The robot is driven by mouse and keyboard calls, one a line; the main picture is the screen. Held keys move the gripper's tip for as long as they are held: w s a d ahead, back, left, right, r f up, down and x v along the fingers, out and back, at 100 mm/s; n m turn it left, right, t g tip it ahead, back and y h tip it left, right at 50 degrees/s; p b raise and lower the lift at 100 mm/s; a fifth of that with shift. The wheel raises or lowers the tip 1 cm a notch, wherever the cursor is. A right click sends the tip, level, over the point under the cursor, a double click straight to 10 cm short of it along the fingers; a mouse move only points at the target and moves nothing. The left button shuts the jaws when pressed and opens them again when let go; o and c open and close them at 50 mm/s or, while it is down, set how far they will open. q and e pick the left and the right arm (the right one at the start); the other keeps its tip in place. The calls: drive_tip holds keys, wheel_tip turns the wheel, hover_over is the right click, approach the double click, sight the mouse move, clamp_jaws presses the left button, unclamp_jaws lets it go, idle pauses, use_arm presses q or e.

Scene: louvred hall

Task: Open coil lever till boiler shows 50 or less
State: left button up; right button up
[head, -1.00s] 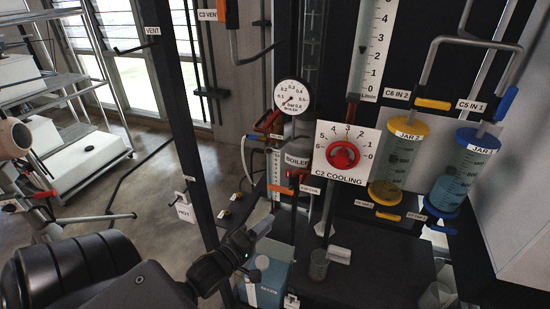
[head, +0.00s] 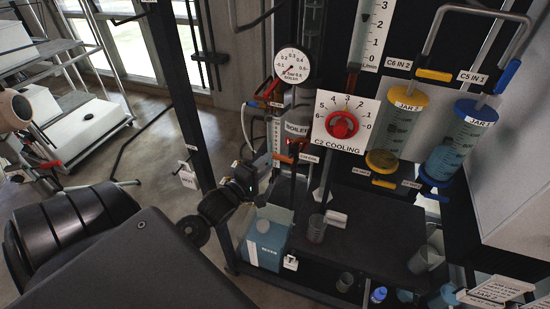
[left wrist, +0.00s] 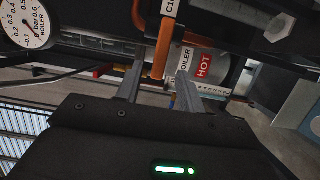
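The boiler (head: 297,129) is a grey vessel behind the rack, and its HOT label shows in the left wrist view (left wrist: 203,66). An orange lever (left wrist: 162,46) hangs by a partly hidden C1 label in the left wrist view. In the head view its orange end (head: 283,158) lies left of the small C1 label. My left gripper (left wrist: 160,80) is open, its two fingers apart on either side of the lever's lower end; I cannot tell if they touch. My right gripper is not in view.
A red C2 COOLING wheel (head: 342,124) is close on the right. Yellow JAR 2 (head: 397,130) and blue JAR 1 (head: 461,142) hang further right. A dark post (head: 173,80) rises at left.

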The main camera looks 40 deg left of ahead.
sight(274, 158)
use_arm(q)
drive_tip(key=w, duration=0.4)
drive_tip(key=shift+w, duration=0.4)
clamp_jaws()
idle(1.4)
